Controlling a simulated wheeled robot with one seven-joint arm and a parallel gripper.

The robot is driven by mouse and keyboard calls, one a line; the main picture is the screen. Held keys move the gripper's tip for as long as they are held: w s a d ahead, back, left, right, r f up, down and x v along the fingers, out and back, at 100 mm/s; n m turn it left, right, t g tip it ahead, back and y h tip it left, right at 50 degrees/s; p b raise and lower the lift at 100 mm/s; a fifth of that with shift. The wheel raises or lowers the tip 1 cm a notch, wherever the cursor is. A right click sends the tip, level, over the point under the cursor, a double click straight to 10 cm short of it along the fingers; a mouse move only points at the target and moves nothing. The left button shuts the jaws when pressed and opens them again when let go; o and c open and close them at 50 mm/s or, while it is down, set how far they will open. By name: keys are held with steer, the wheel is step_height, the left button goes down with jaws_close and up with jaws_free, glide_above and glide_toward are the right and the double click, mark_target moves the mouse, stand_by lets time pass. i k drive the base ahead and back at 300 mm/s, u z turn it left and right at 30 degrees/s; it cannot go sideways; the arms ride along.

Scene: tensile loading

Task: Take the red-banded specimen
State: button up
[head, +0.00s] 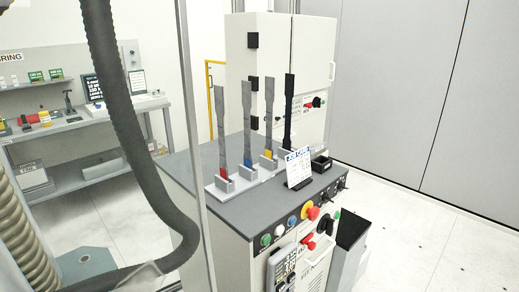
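The red-banded specimen (221,125) is a tall, thin grey strip. It stands upright in a light grey holder (220,190), leftmost in a row on the dark-topped cabinet (245,212). Its red band (222,173) is near its foot, just above the holder block. To its right stand a blue-banded specimen (247,125), a yellow-banded specimen (269,115) and a black specimen (289,110), all upright. My gripper is not in view.
A job card (298,168) and a small black box (321,162) are right of the holder. Buttons, including a red-yellow one (312,213), line the cabinet's front. A white cabinet (285,75) stands behind. A workbench (80,125) is at left. A thick black hose (125,120) crosses the left foreground.

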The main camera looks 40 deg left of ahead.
mark_target(223, 168)
steer(key=i, duration=3.75)
steer(key=u, duration=5.4)
steer(key=i, duration=0.75)
